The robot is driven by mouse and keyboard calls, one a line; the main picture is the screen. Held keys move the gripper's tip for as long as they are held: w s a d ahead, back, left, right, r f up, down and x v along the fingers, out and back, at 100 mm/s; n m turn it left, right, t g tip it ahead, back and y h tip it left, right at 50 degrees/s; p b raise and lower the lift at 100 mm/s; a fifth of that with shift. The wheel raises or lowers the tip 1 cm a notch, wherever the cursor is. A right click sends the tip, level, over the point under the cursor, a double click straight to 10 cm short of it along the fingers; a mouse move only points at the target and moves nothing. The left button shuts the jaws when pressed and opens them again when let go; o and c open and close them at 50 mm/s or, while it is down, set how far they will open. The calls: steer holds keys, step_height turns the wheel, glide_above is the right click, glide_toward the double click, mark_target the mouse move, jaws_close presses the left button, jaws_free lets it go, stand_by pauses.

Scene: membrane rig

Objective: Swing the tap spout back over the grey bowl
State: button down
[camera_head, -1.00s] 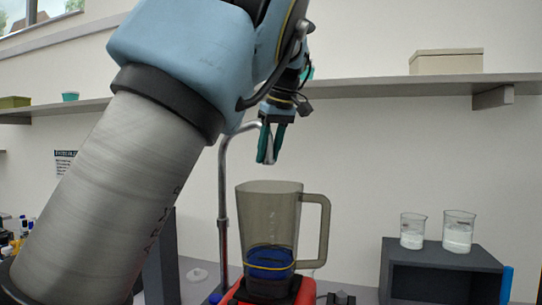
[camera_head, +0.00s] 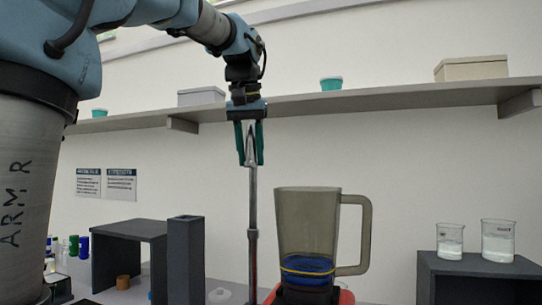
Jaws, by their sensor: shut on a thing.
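The tap (camera_head: 253,208) is a thin upright metal pipe left of the jug. Its spout (camera_head: 250,150) is at the top and appears nearly end-on, pointing roughly toward the camera. My gripper (camera_head: 250,160) hangs down from above, with its dark teal fingers shut on the spout from both sides. The fingers partly hide the spout, so its exact direction is hard to tell. I cannot see a grey bowl in this view.
A grey-brown jug (camera_head: 306,222) with blue contents stands on a red base (camera_head: 346,298), close right of the tap. A dark square post (camera_head: 186,258) and a dark stand (camera_head: 130,229) are at left. Two beakers stand on a dark box (camera_head: 482,268) at right. A shelf (camera_head: 350,104) runs behind.

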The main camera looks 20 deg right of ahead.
steer(key=w+a+p, duration=0.1)
steer(key=w+a, duration=0.2)
steer(key=a, duration=0.4)
steer(key=shift+w+f, duration=0.1)
stand_by(0.4)
steer(key=c, duration=0.6)
jaws_free()
steer(key=v, duration=1.1)
steer(key=shift+w, duration=0.1)
